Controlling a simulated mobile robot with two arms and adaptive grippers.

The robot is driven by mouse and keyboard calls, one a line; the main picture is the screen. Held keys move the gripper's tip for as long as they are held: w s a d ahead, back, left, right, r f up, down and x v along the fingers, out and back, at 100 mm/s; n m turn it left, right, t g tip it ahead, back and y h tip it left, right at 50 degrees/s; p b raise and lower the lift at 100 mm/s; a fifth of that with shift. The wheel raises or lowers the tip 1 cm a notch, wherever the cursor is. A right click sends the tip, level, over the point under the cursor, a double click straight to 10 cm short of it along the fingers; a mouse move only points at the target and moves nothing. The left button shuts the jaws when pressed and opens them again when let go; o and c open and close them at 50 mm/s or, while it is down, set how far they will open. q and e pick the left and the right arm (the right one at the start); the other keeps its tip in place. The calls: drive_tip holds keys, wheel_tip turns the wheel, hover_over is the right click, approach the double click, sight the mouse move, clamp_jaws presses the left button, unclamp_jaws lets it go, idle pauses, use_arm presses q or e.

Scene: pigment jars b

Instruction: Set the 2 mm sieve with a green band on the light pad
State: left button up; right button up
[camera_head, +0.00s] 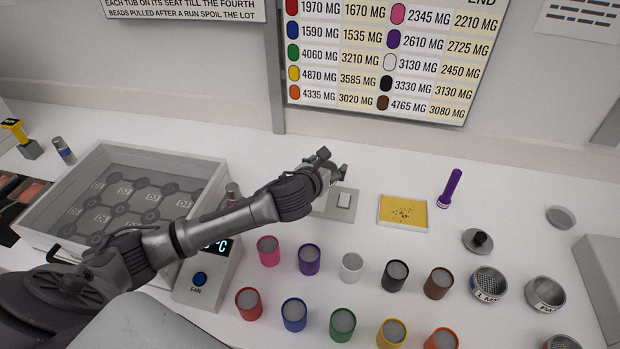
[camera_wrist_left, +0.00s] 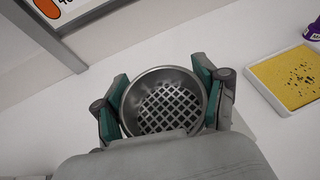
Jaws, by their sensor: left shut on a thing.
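My left gripper (camera_wrist_left: 165,105) is shut on a round metal sieve (camera_wrist_left: 165,115) with a coarse square mesh, held between its teal finger pads. No green band shows on the part of the sieve that I see. In the head view the gripper (camera_head: 333,168) is above the back of the worktop, and its wrist hides most of the sieve. A flat grey plate with a white square (camera_head: 343,201), possibly the light pad, lies just below the gripper in the picture, partly covered by my arm. My right gripper is not in view.
A yellow tray with dark specks (camera_head: 403,213) and a purple torch (camera_head: 451,188) lie to the right. Several coloured jars (camera_head: 351,268) stand in front.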

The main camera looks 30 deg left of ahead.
use_arm(q)
drive_tip(key=a, duration=0.1)
drive_tip(key=a+f, duration=0.1)
drive_tip(key=a, duration=0.1)
drive_tip(key=shift+s+f, duration=0.25)
drive_tip(key=shift+f, duration=0.15)
drive_tip(key=shift+a+f, duration=0.2)
drive_tip(key=shift+a, duration=0.1)
drive_tip(key=shift+f, duration=0.3)
wheel_tip(320, 180, down, 2)
drive_tip(key=shift+f+p, duration=0.25)
drive_tip(key=shift+p, duration=0.05)
drive_tip(key=shift+a+f, duration=0.1)
drive_tip(key=shift+f, duration=0.45)
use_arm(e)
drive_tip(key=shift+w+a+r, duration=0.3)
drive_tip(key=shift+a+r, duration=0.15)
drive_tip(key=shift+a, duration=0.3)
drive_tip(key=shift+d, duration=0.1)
